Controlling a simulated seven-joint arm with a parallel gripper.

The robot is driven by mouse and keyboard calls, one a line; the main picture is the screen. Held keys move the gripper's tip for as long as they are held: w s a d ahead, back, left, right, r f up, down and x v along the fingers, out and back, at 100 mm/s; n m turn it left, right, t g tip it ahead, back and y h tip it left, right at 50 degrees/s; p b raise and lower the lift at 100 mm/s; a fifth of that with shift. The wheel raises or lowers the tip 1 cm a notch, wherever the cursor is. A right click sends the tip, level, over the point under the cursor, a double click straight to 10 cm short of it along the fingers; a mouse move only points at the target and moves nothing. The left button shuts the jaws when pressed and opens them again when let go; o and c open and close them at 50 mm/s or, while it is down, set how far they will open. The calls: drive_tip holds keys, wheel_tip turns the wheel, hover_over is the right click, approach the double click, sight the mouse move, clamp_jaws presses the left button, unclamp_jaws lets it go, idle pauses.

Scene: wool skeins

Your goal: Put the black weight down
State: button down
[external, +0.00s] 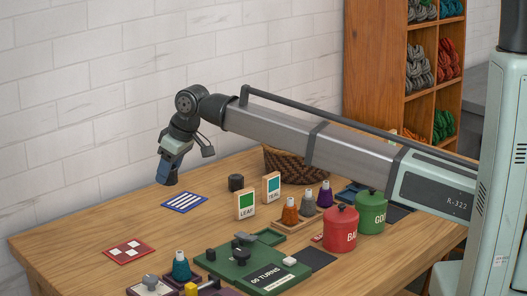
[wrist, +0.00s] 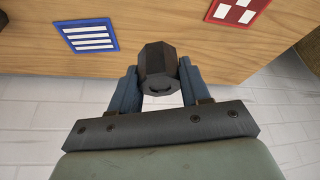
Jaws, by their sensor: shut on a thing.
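My gripper (external: 172,167) is shut on a black weight (wrist: 157,62), a dark faceted block. It holds the weight in the air near the table's back edge. In the wrist view my gripper's fingers (wrist: 158,80) stand on either side of the weight. In the external view only the dark lower end of the weight (external: 170,181) shows below the fingers. A blue mat with white stripes (external: 184,202) and a red mat with white squares (external: 129,250) lie flat on the table, both bare.
A small black block (external: 236,183) stands by the green LEAF card (external: 246,205) and the TEAL card (external: 271,187). A red canister (external: 341,232), a green canister (external: 370,214), a basket (external: 297,165) and a green counter device (external: 247,262) take up the right and front. The left tabletop is mostly clear.

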wheel_tip(320, 180, up, 3)
drive_tip(key=shift+a+r, duration=0.1)
drive_tip(key=shift+r, duration=0.05)
drive_tip(key=w+d+n+g, duration=0.1)
drive_tip(key=w+d+n, duration=0.1)
drive_tip(key=w+d, duration=1.45)
drive_tip(key=w+d+n+g, duration=0.1)
drive_tip(key=w+d+n, duration=0.2)
drive_tip(key=w+d, duration=1.35)
drive_tip(key=shift+w+a+f, duration=0.35)
drive_tip(key=shift+w+f, duration=0.1)
drive_tip(key=shift+f, duration=2.1)
drive_tip(key=shift+w+a+f, duration=0.4)
drive_tip(key=shift+f, duration=2.2)
drive_tip(key=shift+w+a+f, duration=0.35)
drive_tip(key=shift+w+f, duration=0.1)
drive_tip(key=shift+f, duration=2.1)
drive_tip(key=shift+f, duration=0.15)
drive_tip(key=c, duration=0.5)
unclamp_jaws()
